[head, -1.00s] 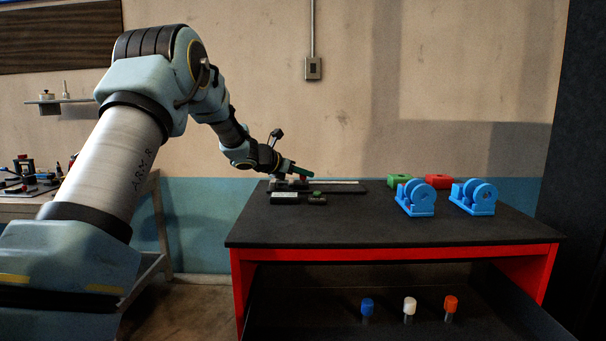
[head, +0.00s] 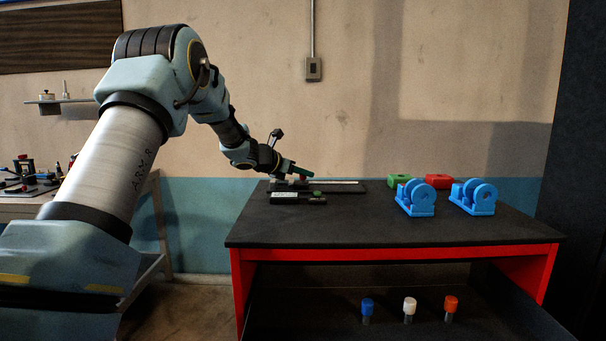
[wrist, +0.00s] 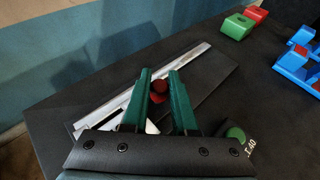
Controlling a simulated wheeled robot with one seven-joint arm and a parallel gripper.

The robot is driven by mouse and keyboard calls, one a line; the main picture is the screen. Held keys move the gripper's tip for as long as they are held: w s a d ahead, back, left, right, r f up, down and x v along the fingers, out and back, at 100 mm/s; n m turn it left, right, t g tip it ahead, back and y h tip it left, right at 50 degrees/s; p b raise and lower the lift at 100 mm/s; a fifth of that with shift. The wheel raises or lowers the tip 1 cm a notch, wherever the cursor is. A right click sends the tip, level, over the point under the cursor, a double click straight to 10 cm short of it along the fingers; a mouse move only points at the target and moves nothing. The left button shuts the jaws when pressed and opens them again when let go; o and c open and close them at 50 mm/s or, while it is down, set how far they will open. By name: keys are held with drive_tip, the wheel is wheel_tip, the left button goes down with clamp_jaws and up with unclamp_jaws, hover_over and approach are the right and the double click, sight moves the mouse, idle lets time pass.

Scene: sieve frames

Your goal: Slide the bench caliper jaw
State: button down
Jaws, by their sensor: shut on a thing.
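The bench caliper has a long silver bar (wrist: 185,65) on a dark base plate (wrist: 216,73); the bar also shows in the head view (head: 338,182), at the back left of the bench. A red knob (wrist: 158,88) sits between the green fingers of my gripper (wrist: 160,76). My gripper (head: 303,172) is shut on this knob, with a finger on each side. A light metal part (wrist: 151,128) shows behind the left finger. The rest of the jaw is hidden by my fingers and palm.
A black box with a green button (wrist: 236,133) and lettering lies beside the caliper. Green (head: 399,181) and red (head: 439,181) blocks and two blue devices (head: 415,198) (head: 474,197) stand on the right. The bench's front middle (head: 370,228) is clear. Capped vials stand on the shelf below.

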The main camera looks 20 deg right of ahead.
drive_tip(key=d, duration=0.1)
drive_tip(key=s+d+b, duration=0.1)
drive_tip(key=d, duration=0.1)
drive_tip(key=s+d, duration=0.1)
drive_tip(key=shift+s+d+b, duration=0.1)
drive_tip(key=shift+d+b, duration=0.25)
drive_tip(key=c, duration=0.7)
unclamp_jaws()
drive_tip(key=shift+a, duration=0.1)
drive_tip(key=b+v, duration=0.3)
drive_tip(key=v, duration=0.7)
drive_tip(key=shift+s+a+r, duration=0.1)
drive_tip(key=shift+a, duration=0.15)
